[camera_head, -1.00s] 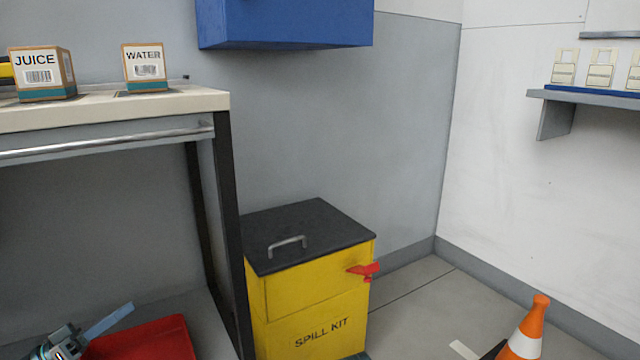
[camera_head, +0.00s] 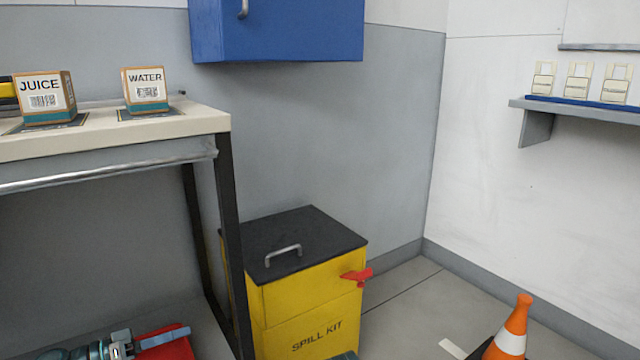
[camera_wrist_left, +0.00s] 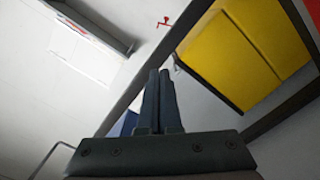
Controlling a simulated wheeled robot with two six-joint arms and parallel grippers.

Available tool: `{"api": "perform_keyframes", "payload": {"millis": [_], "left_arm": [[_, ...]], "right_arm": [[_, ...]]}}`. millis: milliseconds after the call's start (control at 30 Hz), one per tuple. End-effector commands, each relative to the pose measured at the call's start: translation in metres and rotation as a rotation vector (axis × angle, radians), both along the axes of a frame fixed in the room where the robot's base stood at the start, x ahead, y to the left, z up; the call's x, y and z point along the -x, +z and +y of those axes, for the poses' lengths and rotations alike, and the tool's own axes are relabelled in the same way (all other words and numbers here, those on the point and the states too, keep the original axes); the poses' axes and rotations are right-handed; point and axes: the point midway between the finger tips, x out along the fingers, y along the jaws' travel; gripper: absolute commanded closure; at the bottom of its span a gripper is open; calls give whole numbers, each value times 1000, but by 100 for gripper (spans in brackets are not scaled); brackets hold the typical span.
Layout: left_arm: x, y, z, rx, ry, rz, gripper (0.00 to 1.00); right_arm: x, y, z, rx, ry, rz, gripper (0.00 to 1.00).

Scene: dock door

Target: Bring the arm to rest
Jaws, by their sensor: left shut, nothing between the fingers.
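My left gripper (camera_head: 184,331) shows at the bottom left of the head view, low beside the workbench leg and in front of a red container (camera_head: 178,350). In the left wrist view its two dark fingers (camera_wrist_left: 159,74) lie together, shut, with nothing between them.
The workbench (camera_head: 100,130) carries a JUICE box (camera_head: 44,97) and a WATER box (camera_head: 146,90). A yellow spill kit bin (camera_head: 310,310) with a red latch (camera_head: 357,277) stands right of its leg. A blue cabinet (camera_head: 285,35) hangs above; an orange cone (camera_head: 513,330) stands at right.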

Motion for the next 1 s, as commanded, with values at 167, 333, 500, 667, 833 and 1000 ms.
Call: {"api": "perform_keyframes", "payload": {"millis": [167, 333, 500, 667, 833, 1000], "left_arm": [[-5, -12, -71, -122, -121, 223, 100], [10, -34, -146, -338, -230, 488, 100], [37, -51, -196, -612, -276, 695, 100], [63, -54, -222, -896, -257, 813, 100], [80, -47, -233, -1144, -188, 847, 100], [88, -34, -238, -1322, -110, 829, 100]], "right_arm": [[0, 35, 0, 0, 2, 1, 0], [0, 71, 0, 2, 4, 2, 0], [1, 105, 0, 2, 6, 3, 0], [1, 136, -1, 2, 8, 4, 0], [1, 160, -1, 3, 9, 4, 0], [1, 178, -1, 3, 11, 5, 0]]}}
